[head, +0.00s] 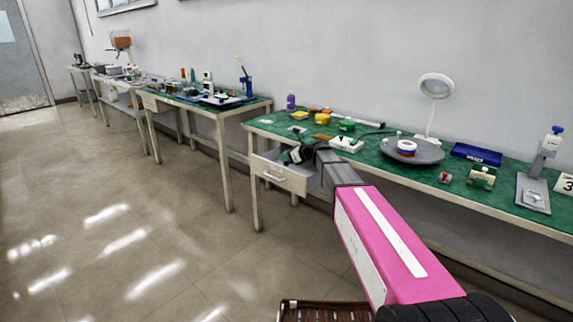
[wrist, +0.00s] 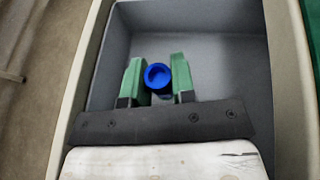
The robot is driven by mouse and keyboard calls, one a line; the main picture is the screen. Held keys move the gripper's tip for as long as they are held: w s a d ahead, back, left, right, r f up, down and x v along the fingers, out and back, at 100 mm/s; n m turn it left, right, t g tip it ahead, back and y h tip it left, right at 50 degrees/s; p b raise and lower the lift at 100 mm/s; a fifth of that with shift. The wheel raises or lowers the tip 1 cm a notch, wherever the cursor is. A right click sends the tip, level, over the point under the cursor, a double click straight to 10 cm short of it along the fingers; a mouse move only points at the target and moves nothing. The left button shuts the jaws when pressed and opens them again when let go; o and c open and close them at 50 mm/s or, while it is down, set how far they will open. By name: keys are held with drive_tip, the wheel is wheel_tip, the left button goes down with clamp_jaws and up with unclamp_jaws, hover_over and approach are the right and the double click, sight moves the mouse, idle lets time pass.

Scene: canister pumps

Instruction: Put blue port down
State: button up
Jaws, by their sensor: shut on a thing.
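The blue port (wrist: 158,77) shows in the wrist view as a round blue piece with a dark hollow centre. My gripper (wrist: 158,80) has green fingers on both sides of it and is shut on it. The gripper is over or inside the open grey drawer (wrist: 215,62); I cannot tell whether the blue port touches the drawer floor. In the head view my gripper (head: 294,154) is at the open drawer (head: 280,172) under the green-topped table, and the blue port is too small or hidden to make out.
The green-topped table (head: 385,160) holds a round grey tray (head: 425,154), a magnifier lamp (head: 436,88), a blue tray (head: 476,154), a yellow piece (head: 299,115) and a purple bottle (head: 291,101). Floor to the left is clear.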

sight(287, 165)
drive_tip(key=shift+f, duration=1.75)
drive_tip(key=shift+f, duration=0.15)
drive_tip(key=o, duration=0.9)
drive_tip(key=shift+d+r, duration=0.1)
drive_tip(key=shift+r, duration=0.15)
drive_tip(key=v, duration=0.7)
drive_tip(key=shift+s+d, duration=0.1)
